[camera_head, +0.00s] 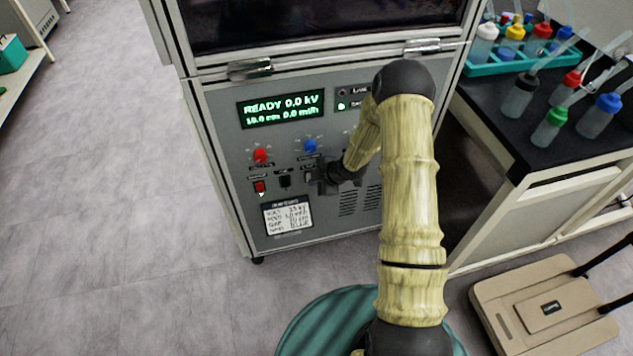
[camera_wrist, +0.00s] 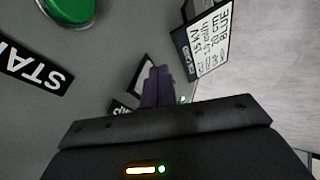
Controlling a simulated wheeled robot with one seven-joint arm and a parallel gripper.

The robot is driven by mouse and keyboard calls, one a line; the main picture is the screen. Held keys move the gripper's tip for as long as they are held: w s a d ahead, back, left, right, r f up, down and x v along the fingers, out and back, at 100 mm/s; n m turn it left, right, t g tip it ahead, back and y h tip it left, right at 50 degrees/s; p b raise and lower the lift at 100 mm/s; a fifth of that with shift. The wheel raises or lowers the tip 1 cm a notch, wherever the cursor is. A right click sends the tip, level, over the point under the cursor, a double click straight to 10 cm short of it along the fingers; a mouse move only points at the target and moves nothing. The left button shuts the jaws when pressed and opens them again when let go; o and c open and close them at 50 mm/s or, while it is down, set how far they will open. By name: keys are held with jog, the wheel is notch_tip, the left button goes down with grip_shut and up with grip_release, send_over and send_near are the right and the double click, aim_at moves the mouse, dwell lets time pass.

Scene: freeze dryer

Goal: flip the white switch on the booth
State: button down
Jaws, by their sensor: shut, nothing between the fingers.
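The booth is a grey cabinet (camera_head: 225,140) with a control panel and a lit green display (camera_head: 282,108). I cannot make out a white switch in the head view; my gripper and arm cover part of the panel. My gripper (camera_head: 314,182) is at the panel, right of a red switch (camera_head: 260,187) and a black switch (camera_head: 285,181). In the wrist view its fingers (camera_wrist: 157,88) are together and empty, close to the panel. A pale, dark-edged piece (camera_wrist: 144,73) shows partly behind them; I cannot tell whether it is the switch. A green button (camera_wrist: 70,8) is at upper left.
A red knob (camera_head: 260,155) and a blue knob (camera_head: 310,146) sit above the switches. A printed label (camera_head: 288,215) is below them. A black-topped bench (camera_head: 560,155) with several bottles stands on the right. The floor at left is clear.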

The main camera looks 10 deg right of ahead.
jog(key=shift+r+p, duration=0.55)
jog(key=shift+r, duration=0.2)
jog(key=s+d+r+b, duration=0.1)
jog(key=s+d+r, duration=0.1)
jog(key=s, duration=0.7)
jog(key=s+d+r+b, duration=0.2)
jog(key=s+r, duration=0.3)
jog(key=s, duration=0.4)
jog(key=shift+s+d, duration=0.3)
jog(key=shift+s, duration=0.05)
dwell(0.4)
dwell(0.5)
